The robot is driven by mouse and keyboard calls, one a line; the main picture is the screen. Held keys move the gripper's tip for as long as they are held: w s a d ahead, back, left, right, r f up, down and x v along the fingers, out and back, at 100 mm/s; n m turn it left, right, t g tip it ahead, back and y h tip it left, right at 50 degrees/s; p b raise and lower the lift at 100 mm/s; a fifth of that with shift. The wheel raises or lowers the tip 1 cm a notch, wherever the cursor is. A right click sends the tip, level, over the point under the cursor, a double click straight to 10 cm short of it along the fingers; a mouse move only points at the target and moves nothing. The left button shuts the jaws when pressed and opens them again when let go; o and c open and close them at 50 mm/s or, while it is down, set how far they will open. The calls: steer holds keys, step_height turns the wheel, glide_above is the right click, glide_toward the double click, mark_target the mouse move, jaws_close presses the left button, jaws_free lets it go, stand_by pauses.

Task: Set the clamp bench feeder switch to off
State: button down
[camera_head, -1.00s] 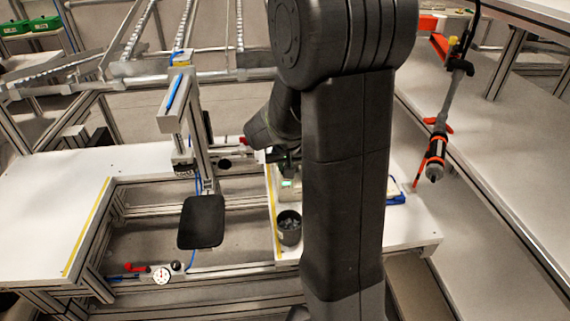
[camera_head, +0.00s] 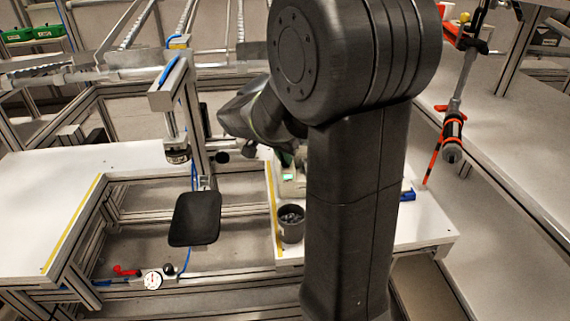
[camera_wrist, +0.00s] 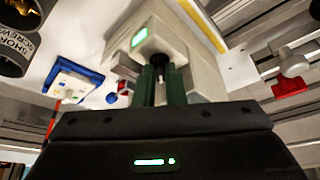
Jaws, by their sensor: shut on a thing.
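The bench feeder appears to be the pale beige box (camera_wrist: 185,48) with a lit green display (camera_wrist: 139,37) in the wrist view. My gripper (camera_wrist: 161,75) has its two dark green fingers at the front of this box, close together on a small grey part (camera_wrist: 159,88), which looks like its switch. The fingers hide most of that part, so its setting cannot be read.
A dark cup (camera_head: 291,224) of small parts stands at the bench's left edge. A black pad (camera_head: 195,218) and a clamp post stand to its left. A blue-edged white device (camera_wrist: 75,80) lies beside the feeder. An orange-ringed tool (camera_head: 453,137) hangs at right.

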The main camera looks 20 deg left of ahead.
steer(key=m, duration=0.2)
steer(key=m+h, duration=0.1)
steer(key=m+h+b, duration=0.1)
steer(key=m, duration=0.1)
steer(key=shift+w+a+m+g, duration=0.1)
steer(key=shift+a+m+g, duration=0.2)
steer(key=shift+g, duration=0.1)
steer(key=shift+w+a+m+g+h, duration=0.1)
steer(key=shift+m+g+h, duration=0.25)
steer(key=shift+m, duration=0.8)
steer(key=shift+w+m+g+h, duration=0.1)
steer(key=shift+m+g+h, duration=0.25)
steer(key=shift+m, duration=0.8)
steer(key=c, duration=1.5)
jaws_free()
